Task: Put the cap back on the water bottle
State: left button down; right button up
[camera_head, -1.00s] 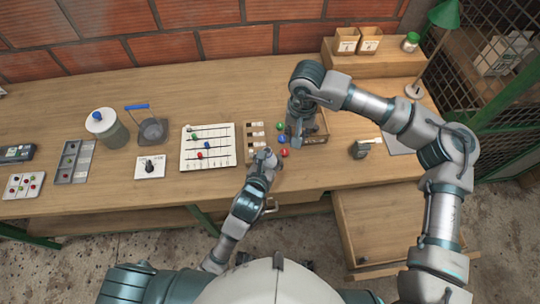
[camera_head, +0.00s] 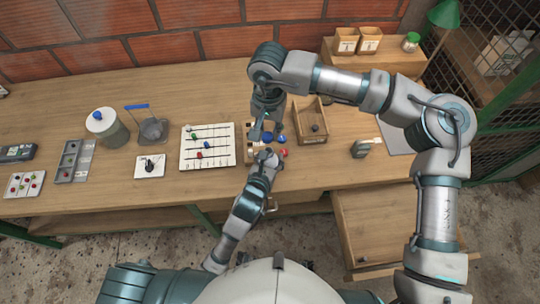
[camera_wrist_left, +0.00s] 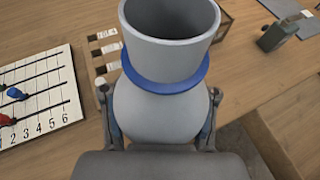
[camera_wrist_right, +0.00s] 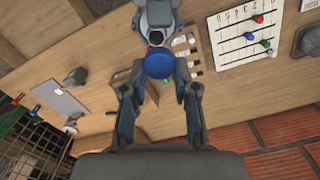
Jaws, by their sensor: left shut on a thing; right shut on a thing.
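The grey bottle (camera_wrist_left: 165,90), with a blue ring around its neck and an open mouth, stands upright between the fingers of my left gripper (camera_wrist_left: 158,118). My left gripper (camera_head: 266,155) is shut on it above the front of the table. My right gripper (camera_head: 264,128) is shut on the blue cap (camera_wrist_right: 159,63), which shows between its fingertips in the right wrist view. The cap is close to the bottle, which also shows in that view (camera_wrist_right: 157,20). The left wrist view shows no cap on the mouth. Whether cap and bottle touch is unclear.
Right of the grippers is an open wooden box (camera_head: 297,117) with a dark knob-like thing inside. A blue ball (camera_head: 281,138) and a red ball (camera_head: 284,152) lie close by. A bead board (camera_head: 187,160) stands left. The table's left part holds several items.

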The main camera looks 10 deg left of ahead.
aim_at(269, 163)
jog(key=shift+d+f, duration=0.25)
jog(key=shift+f, duration=0.15)
jog(key=shift+d+f, duration=0.15)
jog(key=shift+f, duration=0.45)
jog(key=shift+d+f, duration=0.15)
jog(key=shift+f, duration=0.4)
jog(key=shift+a+f, duration=0.1)
jog(key=shift+f, duration=0.05)
jog(key=shift+a, duration=0.45)
jog(key=shift+d, duration=0.65)
jog(key=shift+s, duration=0.1)
jog(key=shift+a+f, duration=0.25)
jog(key=shift+f, duration=0.2)
jog(key=shift+a+f, duration=0.2)
jog(key=shift+f, duration=0.25)
jog(key=shift+d, duration=0.3)
